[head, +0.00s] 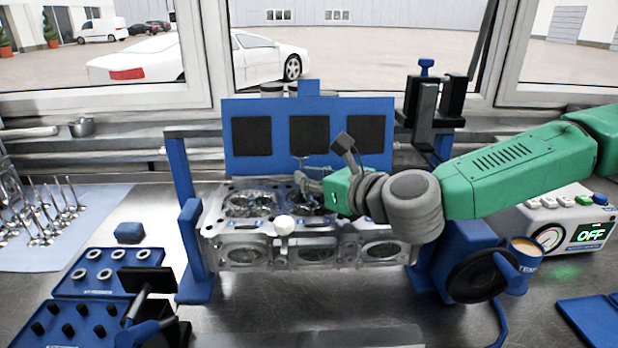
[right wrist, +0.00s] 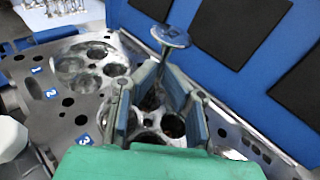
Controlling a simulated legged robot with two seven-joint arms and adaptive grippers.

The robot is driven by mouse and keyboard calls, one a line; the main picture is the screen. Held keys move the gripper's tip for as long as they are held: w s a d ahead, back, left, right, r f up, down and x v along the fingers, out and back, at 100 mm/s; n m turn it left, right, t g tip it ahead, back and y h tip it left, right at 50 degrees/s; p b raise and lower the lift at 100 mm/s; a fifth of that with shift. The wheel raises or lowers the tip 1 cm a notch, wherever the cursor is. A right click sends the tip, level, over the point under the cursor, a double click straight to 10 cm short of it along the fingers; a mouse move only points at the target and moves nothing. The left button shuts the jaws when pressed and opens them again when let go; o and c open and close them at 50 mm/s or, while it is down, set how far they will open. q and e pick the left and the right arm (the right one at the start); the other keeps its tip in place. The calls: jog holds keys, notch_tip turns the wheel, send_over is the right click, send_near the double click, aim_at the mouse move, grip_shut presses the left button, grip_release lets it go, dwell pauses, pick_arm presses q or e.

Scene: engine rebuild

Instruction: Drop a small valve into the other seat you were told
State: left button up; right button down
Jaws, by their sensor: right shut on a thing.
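The grey metal cylinder head (head: 285,225) lies in the blue stand. It also shows in the right wrist view (right wrist: 45,120), with number labels, round chambers and valve seats. My right gripper (head: 312,181) is over its upper middle part. In the right wrist view my right gripper (right wrist: 160,110) is shut on the stem of a small valve (right wrist: 172,36). The valve's round head points up and away from the fingers. Its stem tip is hidden between the fingers. Open seats show below and between the fingers; I cannot tell if the stem is in one. My left gripper is not seen.
Several loose valves (head: 40,215) stand on a pale mat at left. Blue trays (head: 105,278) with rings and black caps sit at front left. A blue panel with black pads (head: 270,112) rises behind the cylinder head. A meter box reading OFF (head: 555,222) stands at right.

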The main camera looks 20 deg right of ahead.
jog(key=shift+f+b, duration=0.7)
jog(key=shift+b, duration=0.05)
dwell(1.1)
jog(key=shift+r, duration=0.3)
jog(key=shift+a, duration=0.1)
dwell(1.2)
jog(key=shift+f+b, duration=0.35)
jog(key=shift+b, duration=0.1)
dwell(0.3)
jog(key=shift+r, duration=0.35)
jog(key=shift+a, duration=0.1)
dwell(1.2)
jog(key=shift+f+b, duration=0.4)
jog(key=shift+b, duration=0.05)
jog(key=c, duration=1.6)
grip_release()
jog(key=shift+s, duration=0.1)
